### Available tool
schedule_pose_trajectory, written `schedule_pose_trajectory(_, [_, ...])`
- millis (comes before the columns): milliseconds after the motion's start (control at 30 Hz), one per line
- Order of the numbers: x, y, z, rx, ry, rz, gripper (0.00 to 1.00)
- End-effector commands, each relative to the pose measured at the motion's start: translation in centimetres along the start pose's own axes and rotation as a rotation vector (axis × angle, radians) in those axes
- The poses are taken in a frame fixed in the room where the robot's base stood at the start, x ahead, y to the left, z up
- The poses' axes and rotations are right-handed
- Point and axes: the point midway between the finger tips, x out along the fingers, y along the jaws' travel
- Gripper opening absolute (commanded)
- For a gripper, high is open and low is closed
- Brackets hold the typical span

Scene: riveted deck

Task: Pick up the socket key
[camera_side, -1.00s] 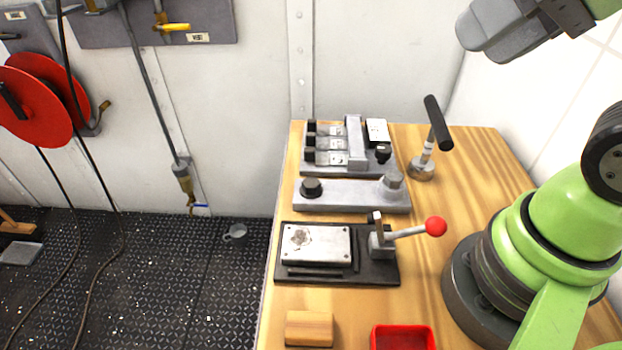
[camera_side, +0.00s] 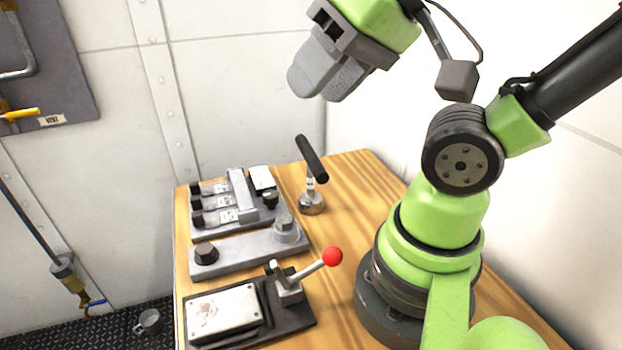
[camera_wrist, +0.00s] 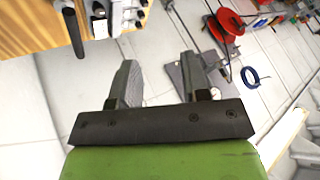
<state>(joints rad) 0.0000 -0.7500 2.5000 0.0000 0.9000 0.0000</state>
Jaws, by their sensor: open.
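The socket key (camera_side: 312,158) is a T-shaped tool with a black bar handle on a metal shaft. It stands upright in a round metal base on the wooden bench, behind the arm base. In the wrist view its black handle (camera_wrist: 72,32) shows at the upper left, outside the jaws. My gripper (camera_side: 318,82) is above the key in the side view, apart from it, with grey fingers pointing down-left. In the wrist view my gripper (camera_wrist: 159,60) has its two fingers spread with nothing between them.
The wooden bench (camera_side: 345,235) holds a switch block (camera_side: 235,205), a grey bar with two bolts (camera_side: 240,252) and a black plate with a red-knobbed lever (camera_side: 331,257). A white wall (camera_side: 240,60) stands behind. A mug (camera_side: 149,321) lies on the floor.

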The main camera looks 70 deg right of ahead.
Motion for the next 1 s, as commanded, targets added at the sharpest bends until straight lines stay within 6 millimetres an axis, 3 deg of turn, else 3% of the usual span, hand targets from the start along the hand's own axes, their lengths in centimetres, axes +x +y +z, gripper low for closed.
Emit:
schedule_pose_trajectory(233, [0.0,0.0,0.0,0.0,0.0,0.0,0.43])
schedule_pose_trajectory(300, [0.0,0.0,0.0,0.0,0.0,0.0,0.55])
schedule_pose_trajectory(667, [0.4,-0.7,-0.6,-0.006,0.007,-0.035,0.55])
schedule_pose_trajectory(867, [2.4,-3.3,-4.7,-0.011,0.112,-0.171,0.55])
schedule_pose_trajectory(1000, [4.5,-3.1,-9.0,0.039,0.249,-0.165,0.55])
